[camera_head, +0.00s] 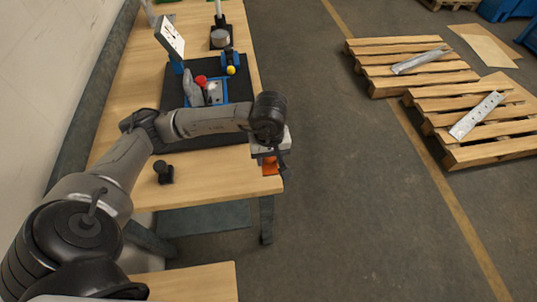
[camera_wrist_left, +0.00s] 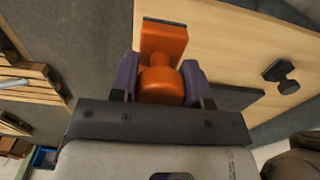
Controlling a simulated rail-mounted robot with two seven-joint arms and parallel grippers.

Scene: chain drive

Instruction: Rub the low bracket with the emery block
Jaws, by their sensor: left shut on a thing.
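My left gripper (camera_head: 268,153) is at the front right corner of the workbench. It is shut on an orange block with a round knob, likely the emery block (camera_head: 270,167). In the left wrist view the block (camera_wrist_left: 165,40) extends past the two purple fingers, and its knob sits between them. One grey metal bracket (camera_head: 420,61) lies on the left pallet, and another bracket with holes (camera_head: 477,115) lies on the right pallet. I cannot tell for sure which is the low one. The gripper is well away from both. My right gripper is not in view.
The workbench (camera_head: 223,184) carries a black mat with blue fixtures, and a small black knobbed object (camera_head: 163,172). The left pallet (camera_head: 385,82) and right pallet (camera_head: 460,152) stand on the floor. The floor (camera_head: 340,180) between bench and pallets is clear.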

